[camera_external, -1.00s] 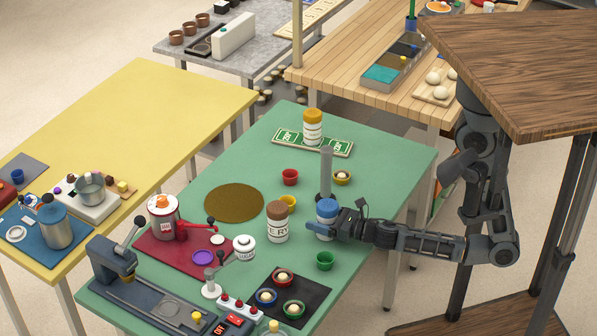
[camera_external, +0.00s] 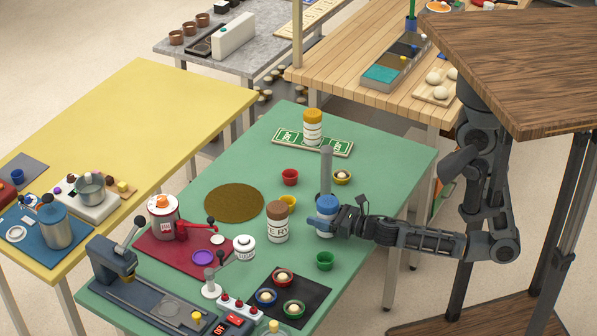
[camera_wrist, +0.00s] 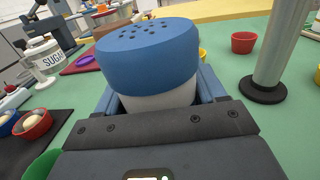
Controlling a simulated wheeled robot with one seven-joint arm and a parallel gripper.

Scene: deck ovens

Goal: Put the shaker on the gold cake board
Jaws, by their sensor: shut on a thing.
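The shaker (camera_external: 325,230) has a blue perforated cap and a white body. In the wrist view its blue cap (camera_wrist: 150,55) fills the middle, upright between my fingers. My gripper (camera_external: 322,220) is shut on it from the right. I cannot tell whether its base touches the green table. The gold cake board (camera_external: 234,203) is a flat round disc on the green table, to the left of the shaker. A brown-capped jar (camera_external: 277,222) stands between the shaker and the board.
A grey post (camera_external: 326,170) stands just behind the shaker. A yellow cup (camera_external: 288,202), red cup (camera_external: 290,177) and green cup (camera_external: 324,261) are nearby. A sugar jar (camera_external: 244,247) and red mat (camera_external: 165,255) lie left. Table behind the board is clear.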

